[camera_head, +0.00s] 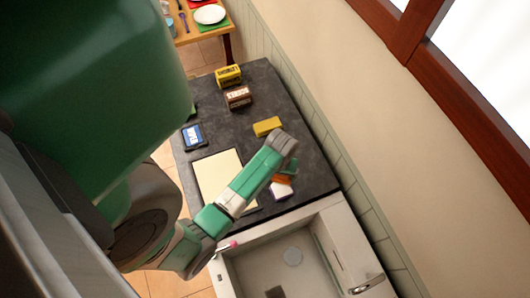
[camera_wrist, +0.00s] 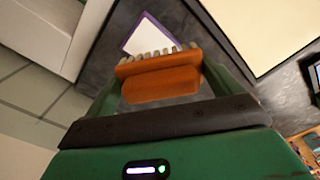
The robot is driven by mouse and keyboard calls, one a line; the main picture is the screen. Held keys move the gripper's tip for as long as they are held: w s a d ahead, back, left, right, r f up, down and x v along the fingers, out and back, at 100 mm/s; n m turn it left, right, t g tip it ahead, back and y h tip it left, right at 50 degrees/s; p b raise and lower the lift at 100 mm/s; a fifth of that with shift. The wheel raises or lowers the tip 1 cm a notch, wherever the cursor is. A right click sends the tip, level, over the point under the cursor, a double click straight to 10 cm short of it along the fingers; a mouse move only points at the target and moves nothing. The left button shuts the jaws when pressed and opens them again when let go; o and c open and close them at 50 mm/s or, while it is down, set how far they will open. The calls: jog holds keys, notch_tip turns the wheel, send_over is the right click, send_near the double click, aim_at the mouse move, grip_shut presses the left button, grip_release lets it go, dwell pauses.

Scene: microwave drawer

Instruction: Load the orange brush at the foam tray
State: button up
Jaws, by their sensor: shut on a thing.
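The orange brush (camera_wrist: 162,82) is held between the two green fingers of my gripper (camera_wrist: 160,64), with its pale bristles pointing away from the palm. In the head view the brush (camera_head: 282,179) shows as a small orange patch below my gripper (camera_head: 287,168), over the dark counter. A small white item with a purple edge (camera_wrist: 148,36) lies just beyond the bristles; it also shows in the head view (camera_head: 281,190). It may be the foam tray; I cannot tell for sure. Whether the brush touches it is unclear.
A flat cream board (camera_head: 218,176) lies left of my forearm. A yellow block (camera_head: 267,126), a brown box (camera_head: 238,97), a yellow box (camera_head: 229,76) and a blue box (camera_head: 193,136) stand on the counter. A sink (camera_head: 335,238) adjoins the near side; a wall runs along the right.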

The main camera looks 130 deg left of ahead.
aim_at(281, 180)
jog(key=shift+w+a+r+m, duration=0.4)
jog(key=shift+w+m, duration=0.2)
jog(key=shift+m, duration=0.3)
notch_tip(281, 180, down, 6)
jog(key=b, duration=0.6)
jog(key=shift+d+f, duration=0.1)
jog(key=shift+f, duration=0.05)
jog(key=shift+f, duration=0.55)
dwell(1.5)
notch_tip(281, 180, up, 7)
jog(key=p, duration=0.7)
jog(key=shift+r, duration=0.2)
jog(key=shift+f, duration=0.1)
jog(key=shift+w, duration=0.1)
